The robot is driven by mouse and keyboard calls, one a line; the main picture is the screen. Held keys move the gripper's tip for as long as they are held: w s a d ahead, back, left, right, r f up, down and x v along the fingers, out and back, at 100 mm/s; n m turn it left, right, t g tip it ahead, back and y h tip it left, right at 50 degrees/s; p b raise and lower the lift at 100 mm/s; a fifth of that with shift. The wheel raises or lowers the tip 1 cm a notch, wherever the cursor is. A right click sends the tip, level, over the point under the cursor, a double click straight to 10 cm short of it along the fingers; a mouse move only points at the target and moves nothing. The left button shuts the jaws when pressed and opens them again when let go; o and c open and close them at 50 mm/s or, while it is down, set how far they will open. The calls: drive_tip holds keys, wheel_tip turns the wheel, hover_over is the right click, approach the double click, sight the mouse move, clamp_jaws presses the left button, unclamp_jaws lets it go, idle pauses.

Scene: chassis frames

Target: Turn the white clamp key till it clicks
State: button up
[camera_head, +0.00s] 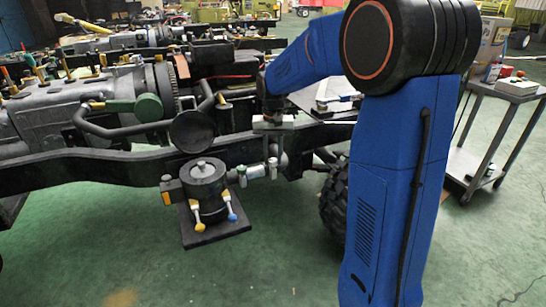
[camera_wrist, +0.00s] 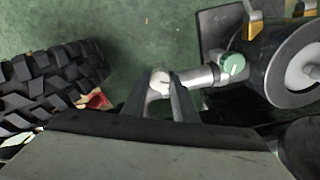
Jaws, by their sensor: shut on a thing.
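The white clamp key (camera_wrist: 160,80) is a small pale knob at the end of a grey pipe fitting, and it shows at the fingertips in the wrist view. My gripper (camera_wrist: 170,84) is shut on it, and the fingers hide part of it. In the head view my gripper (camera_head: 272,156) reaches down from above to the white key (camera_head: 273,167), right of the dark canister. A green knob (camera_wrist: 232,64) sits on the same fitting, and it also shows in the head view (camera_head: 242,174).
The dark canister (camera_head: 205,187) stands on a dark plate (camera_head: 216,236), with yellow and blue handles. The chassis rail (camera_head: 110,163) runs behind. A knobby tyre (camera_wrist: 45,82) is close on the left in the wrist view. A cart (camera_head: 490,165) stands right; the green floor is open in front.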

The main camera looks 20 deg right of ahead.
sight(273, 160)
drive_tip(key=m, duration=0.5)
drive_tip(key=shift+m, duration=2.4)
drive_tip(key=o, duration=1.1)
drive_tip(key=shift+c, duration=0.2)
drive_tip(key=shift+r, duration=0.15)
wheel_tip(273, 160, up, 17)
